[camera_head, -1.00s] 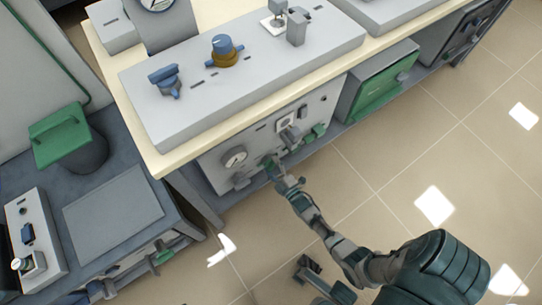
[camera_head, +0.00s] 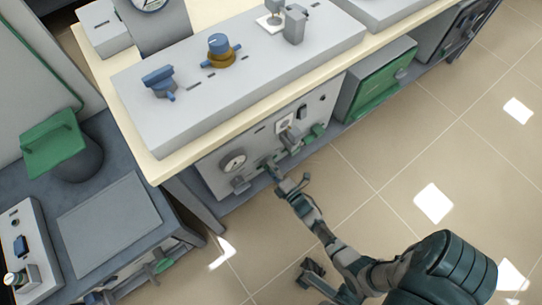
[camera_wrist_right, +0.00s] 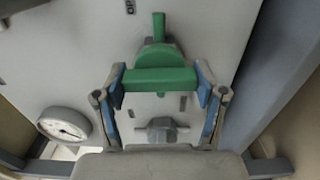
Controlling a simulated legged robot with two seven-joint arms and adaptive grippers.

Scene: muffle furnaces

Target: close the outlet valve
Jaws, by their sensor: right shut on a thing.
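A green valve handle (camera_wrist_right: 160,80) on the light panel shows in the right wrist view. Its wide bar lies across the picture, with a narrower green part standing above it. The blue-padded fingers of my right gripper (camera_wrist_right: 161,92) are at the two ends of the bar and shut on it. In the head view my right gripper (camera_head: 278,178) is at the front panel (camera_head: 215,175), where it partly hides the handle. I cannot read which valve is marked as the outlet. My left gripper is not clearly in view.
A round gauge (camera_head: 233,161) is left of the gripper on the panel. A grey knob (camera_wrist_right: 162,129) sits below the handle in the wrist view. Another green handle (camera_head: 317,130) is to the right. Blue valves (camera_head: 218,48) stand on the box above. The tiled floor is open.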

